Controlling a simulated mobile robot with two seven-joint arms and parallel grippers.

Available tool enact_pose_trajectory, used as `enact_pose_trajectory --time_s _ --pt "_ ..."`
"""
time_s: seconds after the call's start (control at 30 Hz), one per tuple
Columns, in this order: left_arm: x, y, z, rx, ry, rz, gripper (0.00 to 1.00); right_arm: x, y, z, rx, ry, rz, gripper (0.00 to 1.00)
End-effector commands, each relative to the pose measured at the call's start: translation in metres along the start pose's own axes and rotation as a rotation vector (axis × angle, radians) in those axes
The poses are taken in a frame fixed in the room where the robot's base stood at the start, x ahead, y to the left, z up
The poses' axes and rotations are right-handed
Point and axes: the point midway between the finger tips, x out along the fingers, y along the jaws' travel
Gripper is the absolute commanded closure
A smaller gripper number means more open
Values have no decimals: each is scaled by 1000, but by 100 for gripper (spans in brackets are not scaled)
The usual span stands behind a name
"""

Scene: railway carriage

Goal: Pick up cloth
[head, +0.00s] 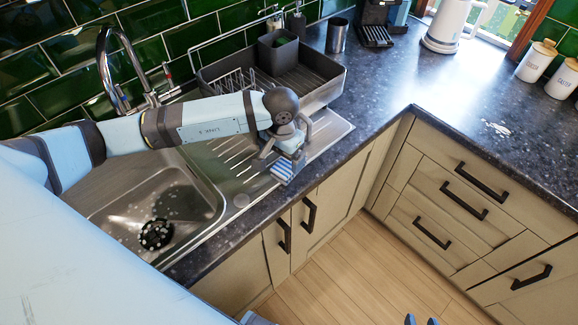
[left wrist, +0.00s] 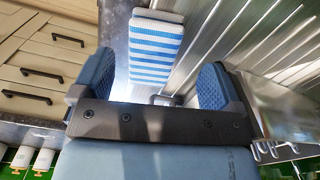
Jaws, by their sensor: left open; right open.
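The cloth (head: 283,172) is a small folded piece with blue and white stripes. It lies on the sink's metal drainboard near the front edge of the counter. In the left wrist view the cloth (left wrist: 155,48) shows ahead, between the two blue finger pads. My left gripper (head: 288,153) is open just above the cloth and partly covers it in the head view. In the left wrist view my left gripper (left wrist: 155,82) holds nothing; I cannot tell whether it touches the cloth. My right gripper (head: 421,320) shows only its fingertips at the bottom edge of the head view, open.
The sink basin (head: 155,205) and tap (head: 112,70) lie left of the cloth. A dark dish rack (head: 325,92) stands behind it. A metal cup (head: 337,36) and white kettle (head: 450,25) stand further back.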

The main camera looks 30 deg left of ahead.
Motion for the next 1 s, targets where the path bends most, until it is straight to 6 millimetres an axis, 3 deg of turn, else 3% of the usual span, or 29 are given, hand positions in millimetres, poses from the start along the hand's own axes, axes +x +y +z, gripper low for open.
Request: enact_pose_trajectory --time_s 0.3,0.6,0.83,1.0 --pt "45 6 0 -1 -5 2 8 5 4 7 -2 5 6 57" --pt "50 5 -1 0 -1 1 8 7 5 11 -2 -3 7 57" --pt "50 5 -1 0 -1 1 61 7 4 11 -2 -2 6 57" --pt "50 5 -1 0 -1 1 66 6 3 9 -2 1 5 57"
